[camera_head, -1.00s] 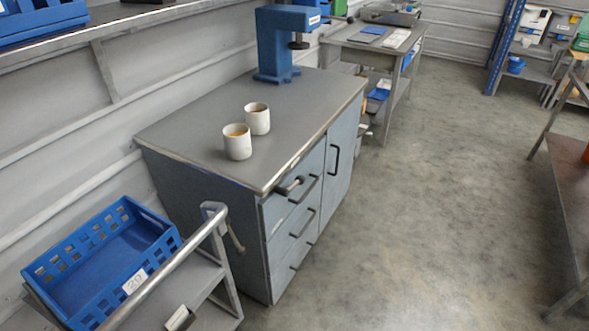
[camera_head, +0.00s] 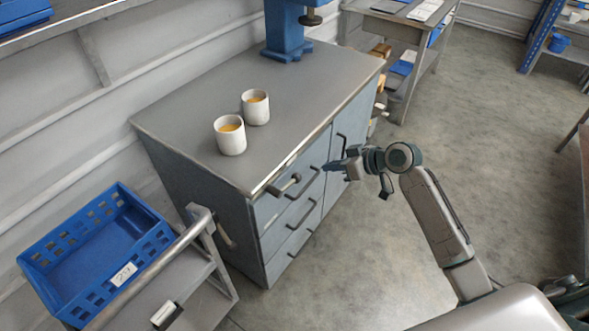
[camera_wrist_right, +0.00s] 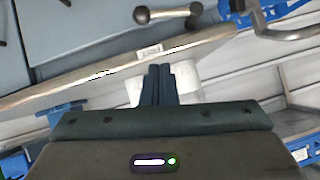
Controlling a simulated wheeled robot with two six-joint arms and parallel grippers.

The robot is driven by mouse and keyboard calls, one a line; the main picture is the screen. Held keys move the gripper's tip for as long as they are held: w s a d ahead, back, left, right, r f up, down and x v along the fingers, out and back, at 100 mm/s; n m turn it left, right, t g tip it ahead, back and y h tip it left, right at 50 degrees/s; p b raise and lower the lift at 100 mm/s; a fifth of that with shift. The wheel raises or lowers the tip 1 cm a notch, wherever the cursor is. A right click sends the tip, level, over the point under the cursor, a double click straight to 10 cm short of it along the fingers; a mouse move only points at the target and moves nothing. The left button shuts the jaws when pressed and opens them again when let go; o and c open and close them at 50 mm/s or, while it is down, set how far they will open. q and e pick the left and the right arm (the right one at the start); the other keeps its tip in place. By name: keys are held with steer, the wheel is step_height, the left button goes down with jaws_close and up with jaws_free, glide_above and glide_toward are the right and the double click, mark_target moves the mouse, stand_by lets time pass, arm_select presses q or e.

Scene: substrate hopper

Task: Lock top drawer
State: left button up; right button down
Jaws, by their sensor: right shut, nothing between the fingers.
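The grey-blue cabinet (camera_head: 200,185) has a column of drawers on its front. The top drawer (camera_head: 268,207) looks closed flush, with a dark bar handle (camera_head: 304,187) and a lever with a rounded end (camera_head: 285,186) at its upper part. In the right wrist view the lever (camera_wrist_right: 168,15) lies across the drawer front (camera_wrist_right: 85,25), beyond my fingertips. My right gripper (camera_head: 330,165) is shut and empty, in front of the cabinet and right of the lever, apart from it. Its fingers (camera_wrist_right: 159,72) are together in the wrist view. My left gripper is not in view.
Two white cups (camera_head: 230,135) (camera_head: 255,107) stand on the cabinet top near the front edge. A blue press (camera_head: 286,28) is at its far end. A trolley (camera_head: 205,270) with a blue crate (camera_head: 122,275) stands at the left. The floor (camera_head: 385,245) right of the cabinet is clear.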

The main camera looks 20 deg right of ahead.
steer(key=shift+s+a+r, duration=0.1)
steer(key=shift+a+r, duration=0.05)
steer(key=shift+r, duration=0.15)
steer(key=shift+f, duration=0.1)
steer(key=p, duration=0.3)
glide_above(299, 179)
steer(key=s, duration=0.2)
step_height(299, 179, down, 5)
steer(key=f, duration=0.2)
steer(key=f+p, duration=0.1)
steer(key=shift+s+a+f, duration=0.1)
steer(key=shift+a+f, duration=0.1)
steer(key=shift+a, duration=0.1)
steer(key=shift+a+f, duration=0.1)
steer(key=shift+f, duration=0.3)
